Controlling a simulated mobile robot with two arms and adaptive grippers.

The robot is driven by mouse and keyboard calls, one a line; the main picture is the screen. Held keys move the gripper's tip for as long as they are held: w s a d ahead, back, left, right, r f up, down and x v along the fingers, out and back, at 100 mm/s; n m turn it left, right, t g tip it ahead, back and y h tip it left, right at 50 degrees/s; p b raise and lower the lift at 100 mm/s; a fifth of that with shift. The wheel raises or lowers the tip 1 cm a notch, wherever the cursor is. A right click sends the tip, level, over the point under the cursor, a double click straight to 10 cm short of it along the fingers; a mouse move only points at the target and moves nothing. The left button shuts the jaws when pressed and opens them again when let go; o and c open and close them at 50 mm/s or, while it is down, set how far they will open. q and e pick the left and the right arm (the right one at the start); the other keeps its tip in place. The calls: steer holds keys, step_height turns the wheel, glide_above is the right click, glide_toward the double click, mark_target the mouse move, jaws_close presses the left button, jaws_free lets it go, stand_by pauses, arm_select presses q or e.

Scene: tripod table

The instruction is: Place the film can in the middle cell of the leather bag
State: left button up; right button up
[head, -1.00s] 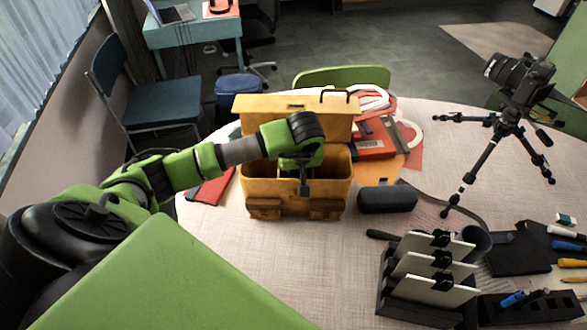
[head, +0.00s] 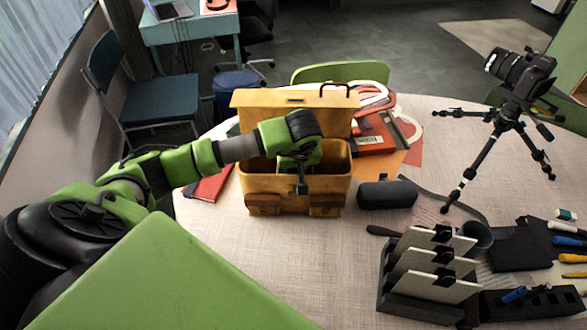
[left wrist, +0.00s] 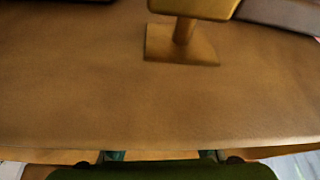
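The tan leather bag (head: 275,201) stands on the table with its lid (head: 330,101) raised at the back. My left gripper (head: 302,187) points down at the middle of the bag, in front of or over its opening; the arm covers much of the cells. I cannot tell whether it is inside the middle cell. In the left wrist view, brown leather of the bag (left wrist: 100,85) with a brass clasp (left wrist: 182,45) fills the picture, and only the gripper's base edge shows. I cannot make out the film can. My right gripper is not in view.
A black case (head: 387,194) lies right of the bag. A black rack with white plates (head: 430,263) stands at the front right. A camera on a tripod (head: 520,78) stands at the back right. A red notebook (head: 210,184) lies left of the bag.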

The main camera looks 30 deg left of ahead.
arm_select(q)
steer(key=shift+w+d+r+p, duration=0.1)
steer(key=shift+d+r+p, duration=0.05)
steer(key=shift+r+p, duration=0.25)
steer(key=b+v, duration=0.1)
steer(key=v, duration=1.1)
steer(key=shift+r, duration=0.25)
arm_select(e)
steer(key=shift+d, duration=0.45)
